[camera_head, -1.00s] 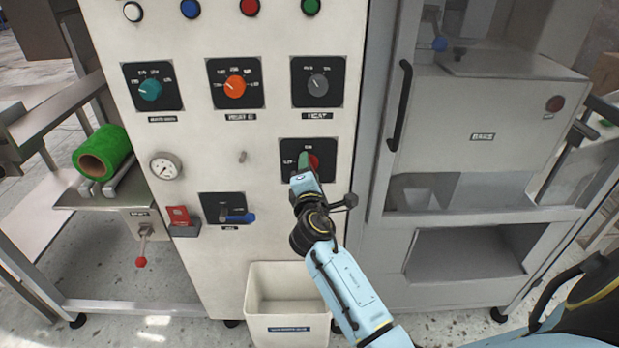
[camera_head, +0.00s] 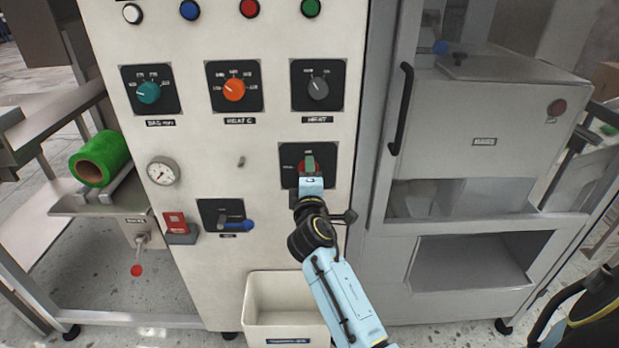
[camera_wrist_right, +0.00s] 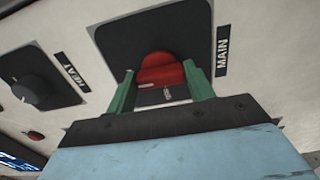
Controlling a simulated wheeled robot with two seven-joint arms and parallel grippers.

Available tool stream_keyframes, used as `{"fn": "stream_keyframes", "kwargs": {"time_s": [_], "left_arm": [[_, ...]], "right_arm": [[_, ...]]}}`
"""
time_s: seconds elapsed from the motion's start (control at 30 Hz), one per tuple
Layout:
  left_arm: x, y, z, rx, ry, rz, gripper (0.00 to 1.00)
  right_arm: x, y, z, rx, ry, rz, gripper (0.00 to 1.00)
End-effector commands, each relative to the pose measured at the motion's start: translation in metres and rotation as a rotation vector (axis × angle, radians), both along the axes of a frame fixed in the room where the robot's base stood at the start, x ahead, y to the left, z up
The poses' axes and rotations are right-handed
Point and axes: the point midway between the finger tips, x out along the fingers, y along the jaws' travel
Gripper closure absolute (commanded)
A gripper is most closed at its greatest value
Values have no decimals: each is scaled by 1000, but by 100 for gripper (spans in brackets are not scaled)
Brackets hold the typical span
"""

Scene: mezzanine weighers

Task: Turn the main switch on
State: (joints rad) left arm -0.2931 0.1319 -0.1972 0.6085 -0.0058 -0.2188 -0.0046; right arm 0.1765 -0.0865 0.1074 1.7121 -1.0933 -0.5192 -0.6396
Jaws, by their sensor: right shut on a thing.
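The main switch is a red knob (camera_wrist_right: 162,70) on a black plate (camera_wrist_right: 115,38), with a MAIN label (camera_wrist_right: 222,50) beside it in the right wrist view. In the head view its black plate (camera_head: 288,155) sits on the right side of the white cabinet front. My right gripper (camera_wrist_right: 160,88) has green fingers on both sides of the red knob and is shut on it. In the head view the right gripper (camera_head: 309,166) hides much of the knob and the plate's lower part. The knob's exact pointing direction is hard to read. My left gripper is not in view.
Above are a teal knob (camera_head: 148,92), an orange knob (camera_head: 234,90) and a grey HEAT knob (camera_head: 318,88). A blue-handled lever (camera_head: 238,224) and a red switch (camera_head: 175,222) sit left. A white bin (camera_head: 262,290) stands below. A black door handle (camera_head: 401,108) is right.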

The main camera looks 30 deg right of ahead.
Motion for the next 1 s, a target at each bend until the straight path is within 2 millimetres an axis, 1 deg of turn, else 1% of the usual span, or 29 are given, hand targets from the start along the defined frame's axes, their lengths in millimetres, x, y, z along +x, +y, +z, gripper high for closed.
{"fn": "stream_keyframes", "kwargs": {"time_s": [0.17, 0.2, 0.33, 0.37, 0.6, 0.73, 0.87, 1.0], "left_arm": [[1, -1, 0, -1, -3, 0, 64], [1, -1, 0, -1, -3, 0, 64], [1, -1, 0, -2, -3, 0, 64], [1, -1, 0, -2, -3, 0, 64], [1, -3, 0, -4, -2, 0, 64], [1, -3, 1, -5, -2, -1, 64], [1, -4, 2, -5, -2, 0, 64], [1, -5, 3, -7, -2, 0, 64]], "right_arm": [[0, 1, -1, 7, 0, 1, 70], [0, 1, -1, 7, 0, 1, 45], [0, 1, -1, 5, 0, 1, 28], [0, 1, -1, 5, 0, 1, 25], [0, 0, 0, 2, 0, 0, 25], [-6, 4, -1, 2, 0, 1, 25], [-23, 14, -1, 5, 1, 1, 25], [-51, 31, -1, 7, 2, 0, 25]]}}
